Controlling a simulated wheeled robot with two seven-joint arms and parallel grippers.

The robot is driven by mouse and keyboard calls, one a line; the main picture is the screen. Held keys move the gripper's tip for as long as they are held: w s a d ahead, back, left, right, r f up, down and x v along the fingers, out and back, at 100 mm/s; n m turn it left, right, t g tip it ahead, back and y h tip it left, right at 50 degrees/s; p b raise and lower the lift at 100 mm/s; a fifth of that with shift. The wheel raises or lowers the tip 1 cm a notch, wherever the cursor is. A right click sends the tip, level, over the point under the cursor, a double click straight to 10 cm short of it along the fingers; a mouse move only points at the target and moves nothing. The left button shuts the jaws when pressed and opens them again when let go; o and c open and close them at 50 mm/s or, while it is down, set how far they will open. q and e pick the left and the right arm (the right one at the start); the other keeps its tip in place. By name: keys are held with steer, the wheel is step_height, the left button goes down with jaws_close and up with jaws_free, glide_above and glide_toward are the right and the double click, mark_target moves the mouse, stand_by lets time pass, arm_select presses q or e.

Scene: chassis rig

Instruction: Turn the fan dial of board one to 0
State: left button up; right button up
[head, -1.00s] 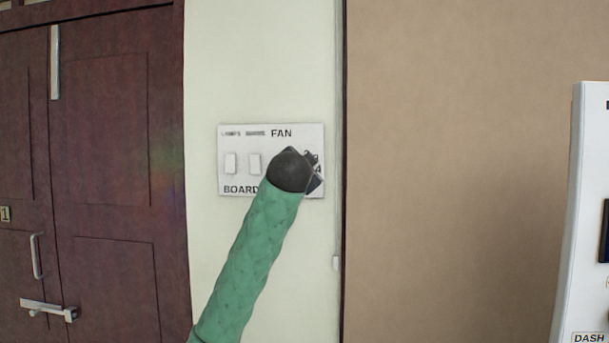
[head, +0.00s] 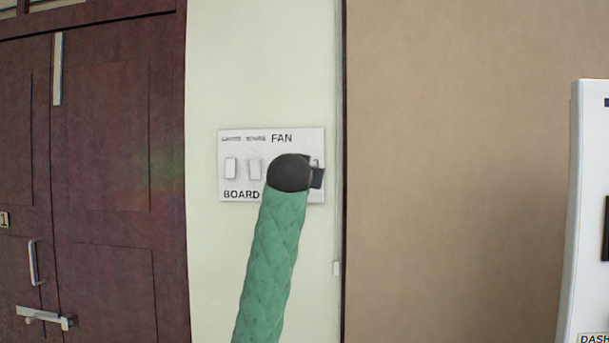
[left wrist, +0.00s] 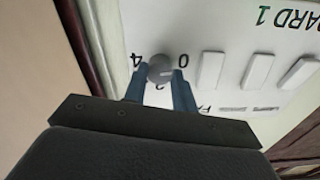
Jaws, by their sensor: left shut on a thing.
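Board one (head: 228,185) is a white wall panel with white switches and the label FAN; it also shows in the left wrist view (left wrist: 215,28). The fan dial (left wrist: 160,66) is a round grey knob with a pale mark, among the numbers 4, 2 and 0. In the left wrist view the mark lies on the side towards 0; its exact setting is hard to tell. My left gripper (left wrist: 160,75) is shut on the dial, one blue finger on each side. In the head view my dark left wrist (head: 290,173) hides the dial. My right gripper is not in view.
White switches (left wrist: 208,70) stand in a row beside the dial. A dark red door (head: 110,160) with handles is on the left. A brown wall (head: 460,150) lies to the right, with part of a white panel (head: 585,220) at the far right edge.

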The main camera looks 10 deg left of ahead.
arm_select(q)
steer(key=shift+f, duration=0.2)
steer(key=o, duration=1)
steer(key=shift+r, duration=0.1)
steer(key=shift+s, duration=0.1)
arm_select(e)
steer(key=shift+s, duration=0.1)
arm_select(q)
steer(key=s+b, duration=0.2)
steer(key=s, duration=0.5)
steer(key=shift+s+b, duration=0.25)
steer(key=shift+b, duration=0.1)
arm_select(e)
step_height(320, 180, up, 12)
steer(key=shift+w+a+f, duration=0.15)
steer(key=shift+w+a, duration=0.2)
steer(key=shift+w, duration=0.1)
